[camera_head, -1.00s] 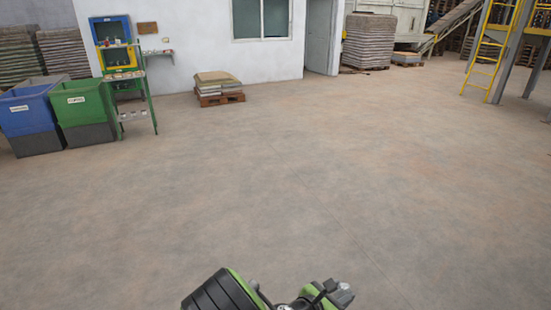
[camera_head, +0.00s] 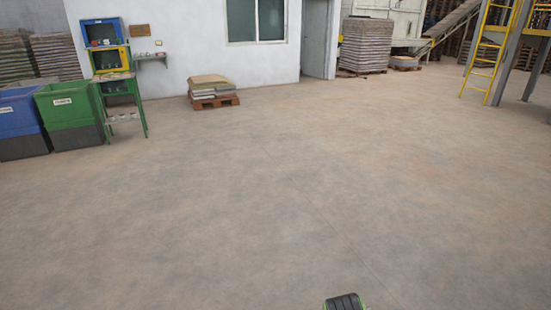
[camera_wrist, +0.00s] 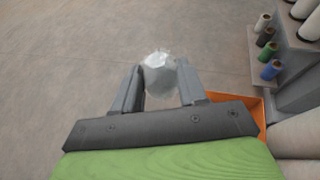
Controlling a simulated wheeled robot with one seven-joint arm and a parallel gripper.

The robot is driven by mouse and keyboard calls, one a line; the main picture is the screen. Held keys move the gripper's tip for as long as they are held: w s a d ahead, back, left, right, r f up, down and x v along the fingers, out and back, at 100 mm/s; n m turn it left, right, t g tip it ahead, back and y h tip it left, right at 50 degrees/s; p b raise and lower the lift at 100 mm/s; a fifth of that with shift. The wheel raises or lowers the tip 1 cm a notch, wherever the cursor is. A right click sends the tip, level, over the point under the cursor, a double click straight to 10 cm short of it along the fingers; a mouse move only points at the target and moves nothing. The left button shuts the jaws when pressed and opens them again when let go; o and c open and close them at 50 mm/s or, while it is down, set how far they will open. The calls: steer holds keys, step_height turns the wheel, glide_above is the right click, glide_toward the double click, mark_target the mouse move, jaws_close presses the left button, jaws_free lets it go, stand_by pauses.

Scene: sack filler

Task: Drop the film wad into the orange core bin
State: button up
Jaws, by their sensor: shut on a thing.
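The film wad (camera_wrist: 160,76) is a crumpled, whitish, see-through lump in the wrist view. My gripper (camera_wrist: 159,70) is shut on it, with one grey finger on each side. The orange core bin (camera_wrist: 263,106) shows only as an orange rim and a bit of wall at the right, beside the gripper. Most of it is hidden behind my gripper body. The wad is to the left of the bin in the wrist view, over bare floor. The head view shows neither the wad nor the orange bin.
Coloured spools (camera_wrist: 265,38) and pale rolls (camera_wrist: 308,26) stand on grey shelving at the right of the wrist view. In the head view, a green bin (camera_head: 68,103) and a blue bin (camera_head: 18,115) stand left, and a sack pallet (camera_head: 213,100) by the wall. The middle floor is clear.

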steer(key=s+d+f+b, duration=0.4)
steer(key=f, duration=0.4)
steer(key=s+d+f+b, duration=0.3)
steer(key=s+d+f, duration=0.1)
steer(key=f, duration=0.5)
steer(key=s+d+f+b, duration=0.4)
steer(key=s+d+f, duration=0.1)
steer(key=f, duration=0.3)
steer(key=shift+d+f+b, duration=0.25)
steer(key=shift+d+b, duration=0.1)
steer(key=shift+d, duration=0.05)
steer(key=shift+s, duration=0.1)
steer(key=o, duration=1.1)
